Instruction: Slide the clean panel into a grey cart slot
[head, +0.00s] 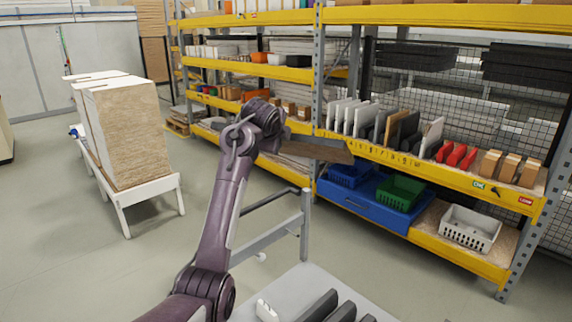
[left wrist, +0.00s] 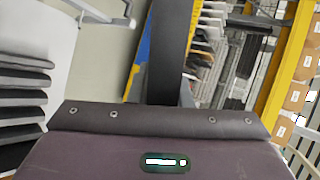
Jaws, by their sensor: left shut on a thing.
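My left gripper (head: 285,138) is shut on a brown, flat panel (head: 322,151), held out to the right above the floor in front of the shelf rack. In the left wrist view a dark strip (left wrist: 170,50), probably the held panel, runs up from the gripper; its fingertips are hidden. The grey cart (head: 285,283) stands at the bottom of the head view, with dark upright dividers (head: 318,306) and a pale one. The dividers also show at the left of the left wrist view (left wrist: 22,92). The panel is apart from the cart. My right gripper is not in view.
A yellow-and-grey rack (head: 450,178) stands behind, holding upright panels (head: 355,118), red pieces and brown blocks. Below are blue, green (head: 400,191) and white (head: 469,228) bins. The cart's grey handle frame (head: 304,225) rises behind its bed. A white trolley (head: 150,190) carries large boards at left.

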